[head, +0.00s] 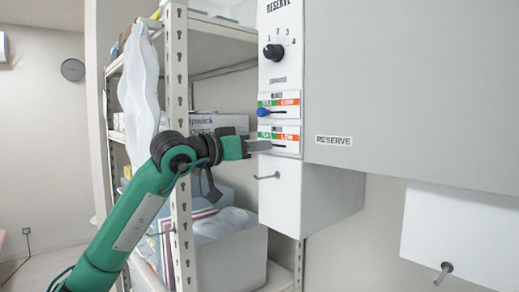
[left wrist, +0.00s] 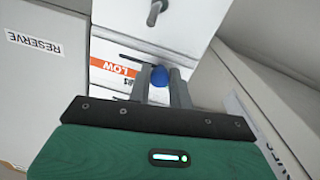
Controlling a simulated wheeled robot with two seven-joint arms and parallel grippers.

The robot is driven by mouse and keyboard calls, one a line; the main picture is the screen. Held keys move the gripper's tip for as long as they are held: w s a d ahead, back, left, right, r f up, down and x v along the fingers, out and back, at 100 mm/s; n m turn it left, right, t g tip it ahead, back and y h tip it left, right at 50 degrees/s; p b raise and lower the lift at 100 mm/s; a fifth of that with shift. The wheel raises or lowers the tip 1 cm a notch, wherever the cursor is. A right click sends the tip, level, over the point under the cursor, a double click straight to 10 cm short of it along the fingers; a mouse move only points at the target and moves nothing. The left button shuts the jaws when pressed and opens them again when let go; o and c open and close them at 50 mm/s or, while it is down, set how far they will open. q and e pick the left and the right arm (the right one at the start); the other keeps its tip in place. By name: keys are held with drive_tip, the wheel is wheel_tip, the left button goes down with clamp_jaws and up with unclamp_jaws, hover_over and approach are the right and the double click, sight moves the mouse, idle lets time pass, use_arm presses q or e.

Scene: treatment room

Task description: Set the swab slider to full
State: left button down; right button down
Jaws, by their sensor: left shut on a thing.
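Two sliders sit one above the other on the white panel, each with a green left part and an orange part marked LOW. The upper slider's blue knob (head: 264,112) is at the green left end. My left gripper (head: 260,146) is at the lower slider (head: 288,146), near its green left end. In the left wrist view, the left gripper (left wrist: 162,88) has its two fingers shut on a blue knob (left wrist: 160,75), right of the orange LOW mark (left wrist: 118,70). The fingers hide this knob in the head view. The small slider names are unreadable. My right gripper is not in view.
A rotary dial (head: 274,52) is above the sliders, and a metal hook (head: 267,176) sticks out below. A grey cabinet with a RESERVE label (head: 334,141) is to the right. A perforated shelf post (head: 179,215) and a white bin (head: 232,258) are close to my left arm.

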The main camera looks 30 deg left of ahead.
use_arm(q)
drive_tip(key=shift+a+r, duration=0.15)
drive_tip(key=c, duration=1.3)
unclamp_jaws()
drive_tip(key=shift+a, duration=0.2)
drive_tip(key=b+v, duration=0.5)
drive_tip(key=v, duration=0.8)
drive_tip(key=shift+s+b, duration=0.35)
drive_tip(key=shift+s, duration=0.05)
drive_tip(key=shift+a, duration=0.1)
